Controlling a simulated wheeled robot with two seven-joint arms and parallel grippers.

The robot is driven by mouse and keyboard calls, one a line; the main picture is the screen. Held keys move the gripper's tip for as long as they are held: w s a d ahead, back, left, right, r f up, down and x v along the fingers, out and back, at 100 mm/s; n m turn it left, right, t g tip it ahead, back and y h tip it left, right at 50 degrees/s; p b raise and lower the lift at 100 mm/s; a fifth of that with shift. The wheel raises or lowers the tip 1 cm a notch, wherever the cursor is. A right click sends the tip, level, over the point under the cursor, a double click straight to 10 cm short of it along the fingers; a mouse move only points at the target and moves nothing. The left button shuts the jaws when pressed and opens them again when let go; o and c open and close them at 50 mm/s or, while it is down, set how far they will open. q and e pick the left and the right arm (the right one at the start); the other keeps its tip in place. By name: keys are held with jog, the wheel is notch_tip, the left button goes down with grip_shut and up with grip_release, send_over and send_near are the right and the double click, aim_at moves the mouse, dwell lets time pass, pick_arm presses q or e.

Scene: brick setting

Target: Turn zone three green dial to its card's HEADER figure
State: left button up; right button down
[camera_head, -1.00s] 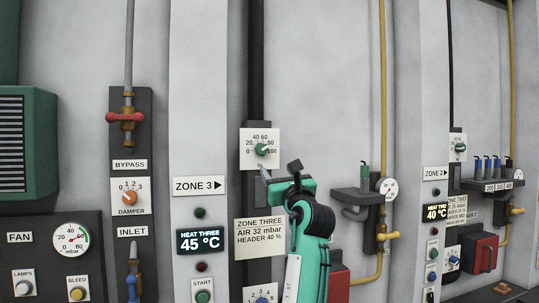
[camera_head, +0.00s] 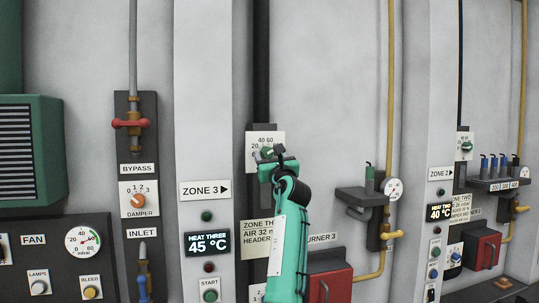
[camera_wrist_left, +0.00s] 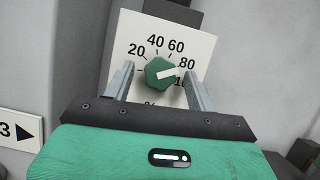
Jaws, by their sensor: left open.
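The zone three green dial (camera_wrist_left: 159,73) sits on a white scale plate (camera_wrist_left: 138,30) marked 20, 40, 60, 80, with 100 partly covered. Its white pointer aims right, between 80 and 100. My left gripper (camera_wrist_left: 158,69) is open, its fingers either side of the dial with gaps to it. In the head view my left gripper (camera_head: 268,153) is over the dial plate (camera_head: 278,140) and covers much of it. The zone three card (camera_head: 256,226) is partly hidden by my left arm; its HEADER figure is covered now but read 40 % in the earlier frame. My right gripper is not in view.
A red burner box (camera_head: 330,284) stands right of my arm, below a shelf (camera_head: 362,196) and gauge (camera_head: 393,189). The ZONE 3 column with the HEAT THREE display (camera_head: 208,243) is to the left. A dark vertical pipe (camera_head: 261,70) runs above the plate.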

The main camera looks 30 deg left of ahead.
pick_arm(q)
jog(key=shift+c, duration=0.5)
jog(key=c, duration=0.9)
